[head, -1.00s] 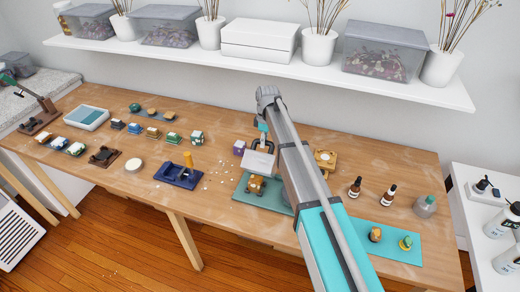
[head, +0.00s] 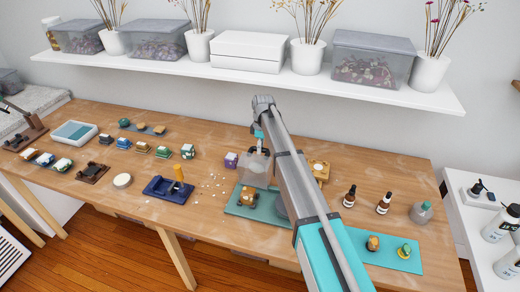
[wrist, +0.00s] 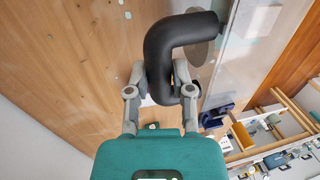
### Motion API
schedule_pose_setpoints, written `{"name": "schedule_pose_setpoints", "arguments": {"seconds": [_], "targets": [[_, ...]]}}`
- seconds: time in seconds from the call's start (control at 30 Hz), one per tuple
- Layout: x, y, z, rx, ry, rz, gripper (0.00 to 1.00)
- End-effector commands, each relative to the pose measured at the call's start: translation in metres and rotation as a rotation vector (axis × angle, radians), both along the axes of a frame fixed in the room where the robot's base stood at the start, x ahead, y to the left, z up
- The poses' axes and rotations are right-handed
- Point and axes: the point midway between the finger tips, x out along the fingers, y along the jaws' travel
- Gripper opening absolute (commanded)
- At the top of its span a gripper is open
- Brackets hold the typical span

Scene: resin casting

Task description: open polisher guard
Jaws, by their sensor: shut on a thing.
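The polisher's clear guard (head: 254,169) stands steeply tilted above the teal base (head: 238,207) in the head view. A small amber-brown piece (head: 249,193) sits below the guard on the base. In the wrist view the guard shows as a clear panel (wrist: 243,45) with a thick black bent handle (wrist: 178,38). My gripper (wrist: 165,88) is shut on this handle, one finger on each side of it. In the head view my gripper (head: 262,146) is at the top of the guard. My arm hides the right part of the polisher.
A purple block (head: 231,160) stands just left of the guard. A blue stand (head: 168,188) with a yellow upright is further left, with white crumbs between. Two dropper bottles (head: 349,196) and a teal mat (head: 385,252) lie to the right. A shelf (head: 260,78) runs above.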

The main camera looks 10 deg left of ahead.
Motion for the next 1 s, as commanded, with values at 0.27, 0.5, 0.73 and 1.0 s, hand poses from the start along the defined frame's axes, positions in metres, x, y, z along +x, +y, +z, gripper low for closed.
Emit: {"name": "schedule_pose_setpoints", "arguments": {"seconds": [0.27, 0.5, 0.73, 1.0], "targets": [[0.005, -0.001, -0.001, -0.001, -0.011, -0.002, 0.51], [0.003, 0.000, -0.001, -0.001, -0.007, -0.002, 0.65], [0.002, 0.000, 0.000, -0.001, -0.005, -0.001, 0.65], [-0.010, 0.001, 0.010, 0.000, -0.004, 0.000, 0.65]]}}
